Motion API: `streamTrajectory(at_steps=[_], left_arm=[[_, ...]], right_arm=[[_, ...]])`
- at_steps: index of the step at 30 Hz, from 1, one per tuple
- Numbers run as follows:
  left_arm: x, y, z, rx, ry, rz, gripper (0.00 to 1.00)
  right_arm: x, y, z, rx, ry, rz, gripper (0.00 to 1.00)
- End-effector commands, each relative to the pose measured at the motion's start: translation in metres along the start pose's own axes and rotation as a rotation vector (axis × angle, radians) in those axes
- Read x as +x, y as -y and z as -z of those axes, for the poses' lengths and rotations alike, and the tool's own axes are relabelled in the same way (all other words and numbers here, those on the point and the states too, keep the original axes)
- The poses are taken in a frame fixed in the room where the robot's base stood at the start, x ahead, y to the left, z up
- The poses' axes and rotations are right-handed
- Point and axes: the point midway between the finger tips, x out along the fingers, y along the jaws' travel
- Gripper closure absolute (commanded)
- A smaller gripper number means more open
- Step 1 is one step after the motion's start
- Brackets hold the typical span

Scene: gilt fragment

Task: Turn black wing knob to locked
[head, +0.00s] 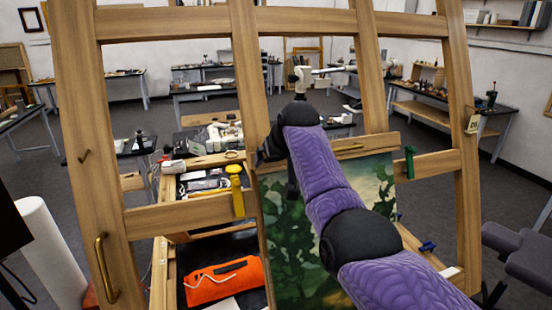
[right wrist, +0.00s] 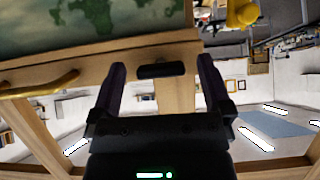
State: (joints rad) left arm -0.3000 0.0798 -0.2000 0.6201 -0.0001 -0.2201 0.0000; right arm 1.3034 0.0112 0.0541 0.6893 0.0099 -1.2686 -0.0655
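The black wing knob (right wrist: 162,70) is a short dark bar on the wooden easel frame, lying crosswise in the right wrist view. My right gripper (right wrist: 161,78) is open, with one dark finger on each side of the knob and a gap to it on both sides. In the head view my purple right arm reaches up to the easel's middle post. My right gripper (head: 272,148) shows there only as a dark shape at the wood, its fingers not clear. The knob cannot be made out in the head view. My left gripper is not in view.
A painting (head: 295,255) leans below my arm. A brass handle (head: 105,270) is at left. An orange pouch (head: 225,281) lies behind the frame.

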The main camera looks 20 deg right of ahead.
Motion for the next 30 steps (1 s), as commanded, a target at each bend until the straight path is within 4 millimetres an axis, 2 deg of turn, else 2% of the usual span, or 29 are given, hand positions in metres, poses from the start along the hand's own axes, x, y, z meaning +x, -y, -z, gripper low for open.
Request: streamTrajectory(at_steps=[5,8,11,15,19,23,30], left_arm=[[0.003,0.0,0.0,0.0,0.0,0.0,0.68],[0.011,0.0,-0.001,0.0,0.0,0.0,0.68],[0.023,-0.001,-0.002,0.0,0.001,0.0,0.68],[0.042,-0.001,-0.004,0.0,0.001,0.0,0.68],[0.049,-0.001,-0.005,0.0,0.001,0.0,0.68],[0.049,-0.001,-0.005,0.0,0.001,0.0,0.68],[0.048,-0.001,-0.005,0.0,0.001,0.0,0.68]], right_arm=[[-0.003,0.0,0.001,0.0,-0.005,-0.001,0.0],[-0.013,0.0,0.0,0.0,-0.007,-0.001,0.0],[-0.03,0.0,-0.002,0.0,-0.01,-0.001,0.0],[-0.067,0.0,-0.002,-0.001,-0.009,-0.001,0.0],[-0.09,0.0,-0.001,0.0,-0.004,-0.001,0.0],[-0.099,0.0,-0.001,0.0,-0.001,-0.001,0.0],[-0.1,0.0,0.0,0.0,0.0,0.0,0.0]])
